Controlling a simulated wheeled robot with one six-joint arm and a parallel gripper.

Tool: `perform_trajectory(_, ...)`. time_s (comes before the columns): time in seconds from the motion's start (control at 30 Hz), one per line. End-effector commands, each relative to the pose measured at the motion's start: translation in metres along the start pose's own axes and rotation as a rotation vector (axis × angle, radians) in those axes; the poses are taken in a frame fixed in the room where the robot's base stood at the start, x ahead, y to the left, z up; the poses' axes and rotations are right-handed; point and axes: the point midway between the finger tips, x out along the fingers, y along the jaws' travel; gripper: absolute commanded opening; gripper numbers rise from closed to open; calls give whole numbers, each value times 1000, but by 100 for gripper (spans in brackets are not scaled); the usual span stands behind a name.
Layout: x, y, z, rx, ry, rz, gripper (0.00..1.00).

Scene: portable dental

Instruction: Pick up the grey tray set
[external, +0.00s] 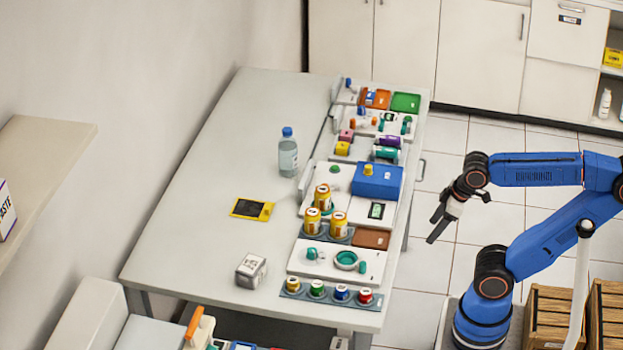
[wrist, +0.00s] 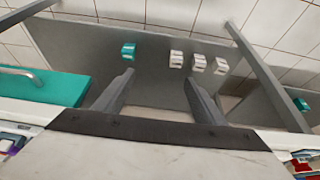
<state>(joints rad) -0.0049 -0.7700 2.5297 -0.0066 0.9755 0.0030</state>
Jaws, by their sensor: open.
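No single thing is clearly the grey tray set. At the table's near end, a grey tray (external: 294,293) holds several small pots with coloured tops. My gripper (external: 458,218) is open and empty, off the table's right side above the floor. Its two spread fingers show in the wrist view (wrist: 160,78), with nothing between them. I cannot make out either grey tray in the wrist view.
The table (external: 200,210) has free room on its left half. A bottle (external: 288,155), a yellow-and-black pad (external: 252,209) and a small grey-white box (external: 251,271) stand there. A blue box (external: 376,181) sits on the right side. Wooden crates (external: 553,310) stand near my base.

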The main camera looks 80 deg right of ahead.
Motion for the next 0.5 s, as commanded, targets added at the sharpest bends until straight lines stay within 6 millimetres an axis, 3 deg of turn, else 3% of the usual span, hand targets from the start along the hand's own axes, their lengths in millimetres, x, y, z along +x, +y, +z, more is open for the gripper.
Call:
perform_trajectory(0.27, -41, 12, -45, -51, -148, 83, 64)
perform_trajectory(0.5, -86, 10, -119, -139, -258, 138, 64)
